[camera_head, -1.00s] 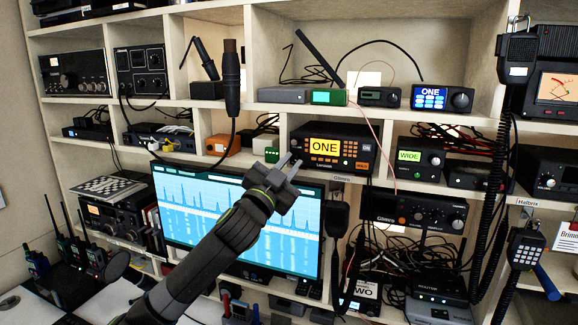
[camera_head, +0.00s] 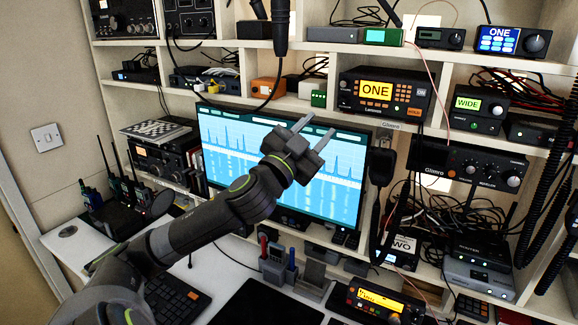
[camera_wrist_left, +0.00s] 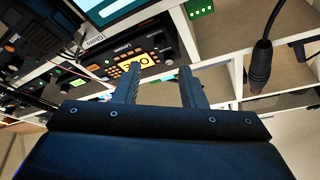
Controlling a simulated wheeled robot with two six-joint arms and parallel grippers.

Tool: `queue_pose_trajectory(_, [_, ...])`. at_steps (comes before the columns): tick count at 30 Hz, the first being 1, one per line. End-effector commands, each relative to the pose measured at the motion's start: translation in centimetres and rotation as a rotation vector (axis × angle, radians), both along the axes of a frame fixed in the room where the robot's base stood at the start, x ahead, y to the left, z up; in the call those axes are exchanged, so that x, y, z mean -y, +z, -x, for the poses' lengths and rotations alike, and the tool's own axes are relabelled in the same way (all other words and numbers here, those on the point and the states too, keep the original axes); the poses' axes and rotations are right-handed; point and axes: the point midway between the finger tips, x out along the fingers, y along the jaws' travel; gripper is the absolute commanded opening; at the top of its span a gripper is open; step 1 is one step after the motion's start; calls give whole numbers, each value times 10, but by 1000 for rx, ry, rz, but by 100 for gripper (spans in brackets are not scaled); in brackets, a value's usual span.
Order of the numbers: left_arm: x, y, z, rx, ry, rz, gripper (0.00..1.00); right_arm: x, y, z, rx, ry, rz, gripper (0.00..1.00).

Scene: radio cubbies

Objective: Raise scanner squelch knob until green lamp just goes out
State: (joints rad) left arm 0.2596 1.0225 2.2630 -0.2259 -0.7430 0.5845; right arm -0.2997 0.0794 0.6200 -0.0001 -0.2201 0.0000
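My left gripper (camera_head: 315,130) is open and empty, in front of the monitor's upper right part; its spread fingers also show in the left wrist view (camera_wrist_left: 158,80). Several radios could be the scanner. One is a black set with a yellow "ONE" display (camera_head: 384,92), also in the left wrist view (camera_wrist_left: 136,58). Right of it is a small set with a green "WIDE" display (camera_head: 480,108) and a small green light. Below is a black Glmro unit (camera_head: 468,166) with knobs. I cannot read which knob is squelch. My gripper touches none of them. My right gripper is not in view.
The lit monitor (camera_head: 238,150) stands behind my left arm. A hand microphone (camera_head: 381,166) and coiled cords hang right of it. A pen holder (camera_head: 279,266), keyboard (camera_head: 176,298) and orange-lit radio (camera_head: 379,300) crowd the desk. A dark plug (camera_wrist_left: 261,64) hangs in the wrist view.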

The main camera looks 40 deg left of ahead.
Motion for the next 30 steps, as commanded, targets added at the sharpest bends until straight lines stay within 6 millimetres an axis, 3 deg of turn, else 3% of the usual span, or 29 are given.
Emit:
queue_pose_trajectory(6, [3,-15,33,-3,-1,-8,37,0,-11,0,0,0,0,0])
queue_pose_trajectory(15, [3,-26,68,-6,3,-5,37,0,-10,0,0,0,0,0])
queue_pose_trajectory(30, [5,-32,86,1,-1,1,37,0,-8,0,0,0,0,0])
